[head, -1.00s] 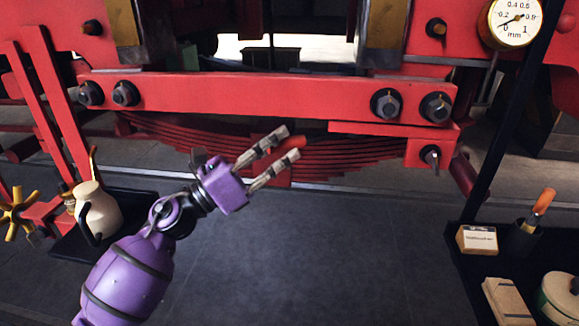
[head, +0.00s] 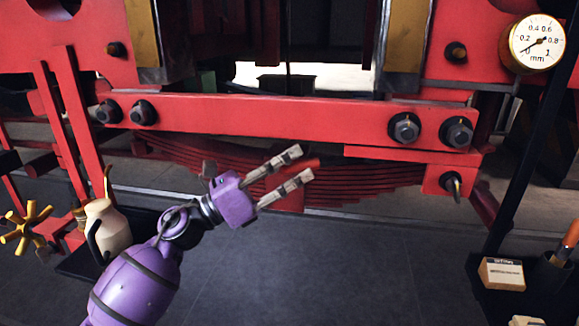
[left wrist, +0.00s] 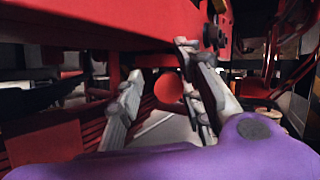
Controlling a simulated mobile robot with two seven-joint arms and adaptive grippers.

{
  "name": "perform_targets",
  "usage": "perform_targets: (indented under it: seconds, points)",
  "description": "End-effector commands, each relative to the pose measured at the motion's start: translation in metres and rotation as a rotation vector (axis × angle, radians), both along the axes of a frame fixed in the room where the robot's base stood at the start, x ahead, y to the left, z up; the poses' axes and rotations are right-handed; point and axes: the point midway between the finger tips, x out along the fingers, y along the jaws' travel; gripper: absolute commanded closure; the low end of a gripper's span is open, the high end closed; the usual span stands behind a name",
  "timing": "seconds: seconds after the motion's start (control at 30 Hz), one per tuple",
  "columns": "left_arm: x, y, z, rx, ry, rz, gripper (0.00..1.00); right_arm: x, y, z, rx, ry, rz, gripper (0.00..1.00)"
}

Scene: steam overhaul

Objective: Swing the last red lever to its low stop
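The red lever shows as a red-orange end (head: 303,165) between the fingers of my left gripper (head: 302,163) in the head view, in front of the dark red leaf spring. In the left wrist view its round red end (left wrist: 168,88) sits between the two pale fingers, with a visible gap on the left finger's side. My left gripper is open around it; I cannot tell whether the right finger touches it. The rest of the lever is hidden, so its angle is unclear. My right gripper is in neither view.
A red beam (head: 270,117) with large bolts runs above the gripper. A dial gauge (head: 537,43) hangs at the upper right. A cream jug (head: 108,228) and a yellow handwheel (head: 27,228) stand at left. A small box (head: 502,273) sits on a dark tray at right. The floor between is clear.

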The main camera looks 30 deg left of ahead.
Motion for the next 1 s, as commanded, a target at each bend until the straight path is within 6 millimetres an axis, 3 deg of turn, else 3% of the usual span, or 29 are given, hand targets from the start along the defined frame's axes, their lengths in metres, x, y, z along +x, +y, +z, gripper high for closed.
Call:
perform_targets:
  seconds: [0.43, 1.0]
  points:
    - [-0.007, 0.004, -0.007, 0.001, 0.006, -0.004, 0.67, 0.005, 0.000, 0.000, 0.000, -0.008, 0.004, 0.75]
    - [-0.079, 0.066, -0.045, 0.001, 0.004, -0.001, 0.67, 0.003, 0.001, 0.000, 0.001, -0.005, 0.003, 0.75]
